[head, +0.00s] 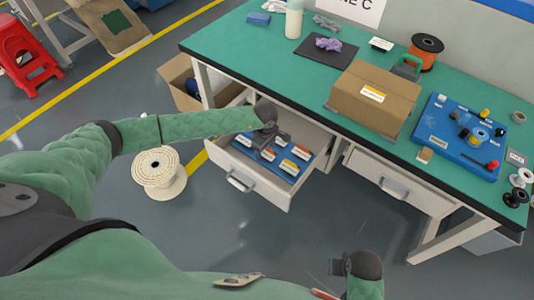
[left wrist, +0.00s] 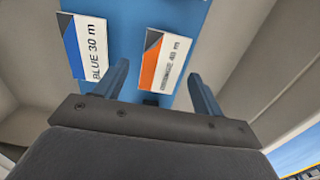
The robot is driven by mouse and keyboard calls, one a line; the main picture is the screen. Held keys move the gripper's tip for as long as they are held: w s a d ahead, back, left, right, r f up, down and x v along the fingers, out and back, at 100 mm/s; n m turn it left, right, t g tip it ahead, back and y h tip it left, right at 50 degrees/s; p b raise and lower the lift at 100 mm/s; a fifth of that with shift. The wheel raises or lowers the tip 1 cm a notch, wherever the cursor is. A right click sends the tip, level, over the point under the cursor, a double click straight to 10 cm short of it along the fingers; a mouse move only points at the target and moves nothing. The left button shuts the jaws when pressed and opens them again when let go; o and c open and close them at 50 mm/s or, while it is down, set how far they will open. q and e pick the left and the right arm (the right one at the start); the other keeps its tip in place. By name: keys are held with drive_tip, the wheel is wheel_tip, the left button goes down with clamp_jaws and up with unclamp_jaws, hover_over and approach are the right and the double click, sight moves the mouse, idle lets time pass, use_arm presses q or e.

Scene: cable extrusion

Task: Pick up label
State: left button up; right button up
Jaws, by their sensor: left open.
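Several labels lie on a blue mat (head: 280,174) in the open drawer (head: 262,190). In the left wrist view, a label with an orange stripe, reading something like "40 m" (left wrist: 165,60), lies between and just beyond my finger tips. A label reading "BLUE 30 m" (left wrist: 86,46) lies to its left, outside the fingers. My left gripper (head: 270,140) reaches down into the drawer with its two fingers apart (left wrist: 160,82) and nothing between them. It partly covers the mat in the head view. My right gripper (head: 340,266) is low in the head view, away from the drawer; its jaws are unclear.
The drawer's walls stand close around my left gripper. The green workbench (head: 245,40) above bears a cardboard box (head: 375,100) and a blue board with spools (head: 445,140). A cream spool (head: 158,172) and an open carton (head: 175,75) stand on the floor.

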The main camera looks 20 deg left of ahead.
use_arm(q)
drive_tip(key=c, duration=0.9)
drive_tip(key=shift+o, duration=0.2)
drive_tip(key=shift+r, duration=0.1)
